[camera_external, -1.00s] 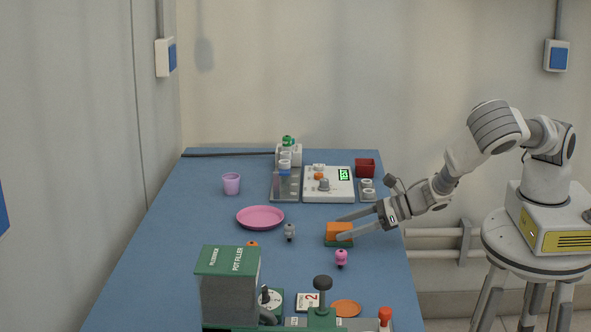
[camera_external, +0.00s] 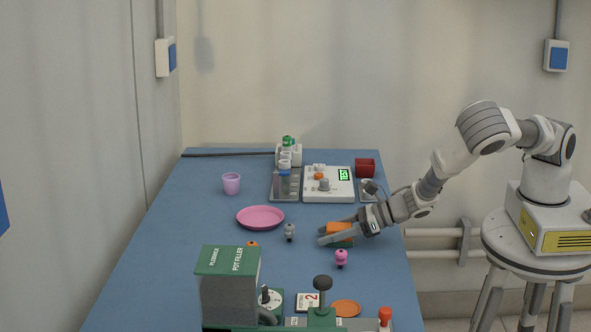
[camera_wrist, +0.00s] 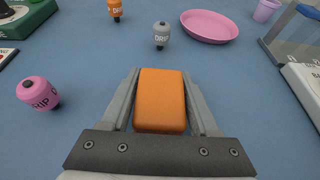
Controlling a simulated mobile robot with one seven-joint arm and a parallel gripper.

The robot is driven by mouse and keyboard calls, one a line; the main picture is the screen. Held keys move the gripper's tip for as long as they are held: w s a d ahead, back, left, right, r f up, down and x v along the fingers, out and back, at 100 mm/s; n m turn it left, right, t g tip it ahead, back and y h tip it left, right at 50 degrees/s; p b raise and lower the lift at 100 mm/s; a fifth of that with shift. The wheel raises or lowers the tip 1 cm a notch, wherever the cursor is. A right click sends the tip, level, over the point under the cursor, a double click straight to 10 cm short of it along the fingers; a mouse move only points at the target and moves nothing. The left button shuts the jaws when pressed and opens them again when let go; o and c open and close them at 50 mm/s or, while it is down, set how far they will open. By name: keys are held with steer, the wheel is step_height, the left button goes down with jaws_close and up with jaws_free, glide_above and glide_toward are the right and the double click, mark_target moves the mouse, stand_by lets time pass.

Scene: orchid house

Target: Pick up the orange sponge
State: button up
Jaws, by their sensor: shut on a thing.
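The orange sponge (camera_wrist: 160,99) sits between my gripper's two fingers in the wrist view, with a finger along each side. In the outside view the orange sponge (camera_external: 338,229) is partly covered by the near finger, and a bit of green shows at its lower edge. My gripper (camera_external: 322,231) is shut on the sponge, low over the blue table at its right side. In the wrist view my gripper (camera_wrist: 160,85) points away across the table. I cannot tell whether the sponge still touches the table.
A pink plate (camera_external: 260,217) lies farther left. A white device (camera_external: 328,186) stands behind. A green pot filler (camera_external: 228,262) is at the front.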

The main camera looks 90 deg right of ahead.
steer(key=shift+c, duration=1.2)
steer(key=shift+r, duration=0.1)
